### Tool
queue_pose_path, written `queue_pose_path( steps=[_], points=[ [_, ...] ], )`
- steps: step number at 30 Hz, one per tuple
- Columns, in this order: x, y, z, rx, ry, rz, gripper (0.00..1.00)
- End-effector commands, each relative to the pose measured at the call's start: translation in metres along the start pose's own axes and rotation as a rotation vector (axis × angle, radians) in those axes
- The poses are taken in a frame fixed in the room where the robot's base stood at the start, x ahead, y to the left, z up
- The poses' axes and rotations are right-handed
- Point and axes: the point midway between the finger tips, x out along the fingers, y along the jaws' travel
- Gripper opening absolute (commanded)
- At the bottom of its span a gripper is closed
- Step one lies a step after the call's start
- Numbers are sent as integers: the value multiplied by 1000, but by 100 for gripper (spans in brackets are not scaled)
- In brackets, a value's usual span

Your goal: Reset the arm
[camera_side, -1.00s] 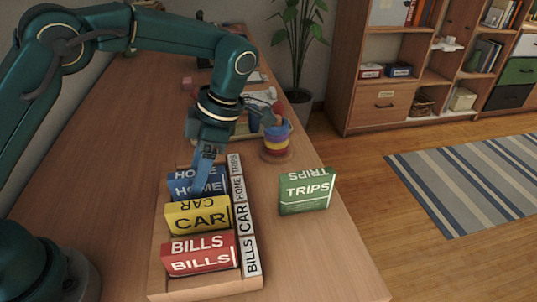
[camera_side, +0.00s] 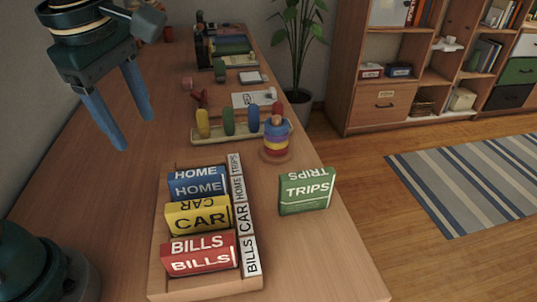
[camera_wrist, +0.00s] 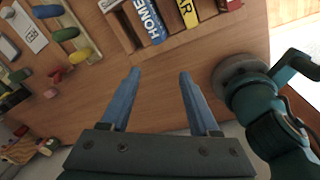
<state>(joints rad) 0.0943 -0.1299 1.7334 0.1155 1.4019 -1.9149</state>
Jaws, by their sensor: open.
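My gripper (camera_side: 118,105) is open and empty, raised at the upper left of the side view, well above the table and left of the wooden rack (camera_side: 205,286). In the wrist view its two blue fingers (camera_wrist: 156,88) stand apart with bare table between them. The rack holds a blue HOME box (camera_side: 198,187), a yellow CAR box (camera_side: 198,217) and a red BILLS box (camera_side: 199,260), each leaning in its slot. The HOME box (camera_wrist: 147,20) and CAR box (camera_wrist: 187,12) show in the wrist view. A green TRIPS box (camera_side: 306,192) stands on the table right of the rack.
Behind the rack are a ring stacker (camera_side: 277,140) and a wooden board with coloured pegs (camera_side: 228,122). Books, a paper (camera_side: 254,99) and small items lie farther back. The table (camera_side: 110,210) left of the rack is clear.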

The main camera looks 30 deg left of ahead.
Motion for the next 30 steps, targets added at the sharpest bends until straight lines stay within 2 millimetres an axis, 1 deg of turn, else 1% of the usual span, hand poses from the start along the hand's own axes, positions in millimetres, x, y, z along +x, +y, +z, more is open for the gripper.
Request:
queue_pose_path(
  steps=[1, 3, 8, 13, 18, 21, 24, 27, 30],
  points=[
    [-3, -9, -5, 95, -18, 39, 62],
    [-4, -20, -8, 258, -35, 89, 62],
    [3, -41, -12, 638, -34, 203, 62],
    [18, -58, -13, 1047, 15, 304, 62],
    [35, -68, -10, 1431, 79, 353, 62],
    [41, -68, -8, 1598, 106, 359, 62],
    [39, -64, -6, 1703, 139, 378, 62],
    [39, -63, -6, 1754, 154, 382, 62],
    [39, -63, -6, 1767, 156, 380, 62]
  ],
)
